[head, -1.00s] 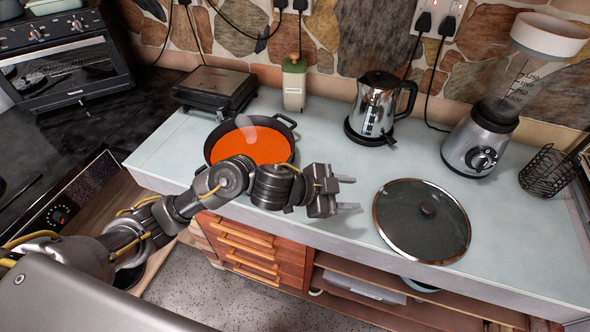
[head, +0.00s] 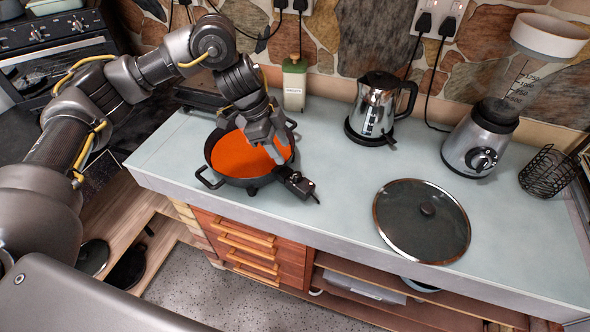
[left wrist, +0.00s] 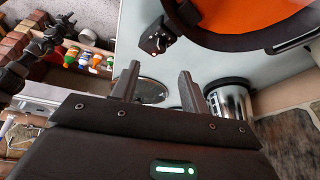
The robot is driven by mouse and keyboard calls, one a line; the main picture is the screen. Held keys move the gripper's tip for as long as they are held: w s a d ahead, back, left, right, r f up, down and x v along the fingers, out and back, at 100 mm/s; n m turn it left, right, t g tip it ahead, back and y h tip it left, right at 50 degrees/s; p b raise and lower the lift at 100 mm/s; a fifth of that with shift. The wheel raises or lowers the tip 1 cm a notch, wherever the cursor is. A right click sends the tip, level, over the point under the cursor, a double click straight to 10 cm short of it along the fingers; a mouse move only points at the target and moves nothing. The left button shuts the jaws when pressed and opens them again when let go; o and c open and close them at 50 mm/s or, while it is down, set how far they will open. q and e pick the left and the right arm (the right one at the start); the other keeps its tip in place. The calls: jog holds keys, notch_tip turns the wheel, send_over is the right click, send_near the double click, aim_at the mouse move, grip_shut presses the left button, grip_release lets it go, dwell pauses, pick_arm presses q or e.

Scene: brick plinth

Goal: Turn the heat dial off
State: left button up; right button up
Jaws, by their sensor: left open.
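The electric skillet (head: 222,172) is a black pan with orange contents, standing on the pale counter. Its black heat control with the dial (head: 297,185) sits at the pan's right front side. In the left wrist view the heat control (left wrist: 157,40) shows at top centre, with the pan (left wrist: 235,42) at upper right. The dial's setting is too small to read. My left gripper (head: 278,150) is above the pan's right part, pointing down toward the heat control, apart from it. Its two fingers (left wrist: 158,86) are spread with nothing between them. My right gripper is not in view.
A glass lid (head: 420,225) lies on the counter to the right. A kettle (head: 378,108), a blender (head: 482,140) and a wire cup (head: 548,172) stand farther back. A pale bottle (head: 294,84) is behind the pan. The counter between heat control and lid is clear.

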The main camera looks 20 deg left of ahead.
aim_at(297, 174)
pick_arm(q)
jog(key=x, duration=0.9)
jog(key=shift+d+f+p, duration=0.1)
jog(key=shift+f+p, duration=0.15)
jog(key=shift+p, duration=0.15)
grip_shut()
jog(key=shift+r+p, duration=0.15)
jog(key=shift+p, duration=0.4)
jog(key=n+t+p, duration=0.1)
jog(key=n+p, duration=0.1)
jog(key=p, duration=0.2)
jog(key=n+t+y+p, duration=0.1)
jog(key=n+p, duration=0.2)
jog(key=p, duration=0.1)
jog(key=shift+s+r+p, duration=0.15)
jog(key=shift+s+p, duration=0.05)
jog(key=shift+p, duration=0.1)
jog(key=shift+d+f+n+t+p, duration=0.1)
jog(key=shift+f+n+t+p, duration=0.1)
jog(key=shift+n+t+p, duration=0.4)
jog(key=shift+f+n+y, duration=0.1)
jog(key=shift+n+y, duration=0.2)
jog(key=shift+n, duration=0.5)
